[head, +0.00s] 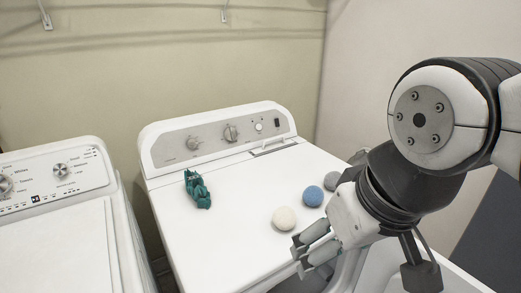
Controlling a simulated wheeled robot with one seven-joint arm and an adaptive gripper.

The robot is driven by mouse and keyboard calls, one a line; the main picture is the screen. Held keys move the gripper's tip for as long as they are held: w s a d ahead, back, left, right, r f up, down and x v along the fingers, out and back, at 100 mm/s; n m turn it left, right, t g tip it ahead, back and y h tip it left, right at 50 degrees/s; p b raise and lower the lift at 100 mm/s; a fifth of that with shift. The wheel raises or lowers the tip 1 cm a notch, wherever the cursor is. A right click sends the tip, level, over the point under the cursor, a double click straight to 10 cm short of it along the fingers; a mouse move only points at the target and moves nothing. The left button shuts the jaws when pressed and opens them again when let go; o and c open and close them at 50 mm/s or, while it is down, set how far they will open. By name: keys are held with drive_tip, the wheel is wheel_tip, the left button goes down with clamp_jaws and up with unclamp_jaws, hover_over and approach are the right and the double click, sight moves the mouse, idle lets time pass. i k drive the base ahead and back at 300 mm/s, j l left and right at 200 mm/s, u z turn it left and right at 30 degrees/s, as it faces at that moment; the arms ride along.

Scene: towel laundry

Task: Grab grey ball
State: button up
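A grey ball (333,181) rests on the white top of the right-hand machine, near its right side, just behind a blue ball (313,196). A cream ball (284,219) lies in front of them. My gripper (301,255) is in front of the balls, nearer the camera, at the machine's front edge. Its two fingers point left and look apart, with nothing seen between them. It is not touching the grey ball. The grey ball's right edge is close to my wrist in the picture. Another greyish rounded thing (358,157) is partly hidden behind my arm.
The right-hand machine (225,235) has a raised control panel (225,136) at its back. A dark teal object (197,189) lies on its top at the left. Another white machine (65,250) stands left across a narrow gap. The middle of the top is clear.

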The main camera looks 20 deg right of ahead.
sight(330, 180)
drive_tip(key=z, duration=0.6)
drive_tip(key=i+l+u, duration=0.25)
drive_tip(key=i+l, duration=0.15)
drive_tip(key=i+l+u, duration=0.25)
drive_tip(key=i+l, duration=0.15)
drive_tip(key=l, duration=0.25)
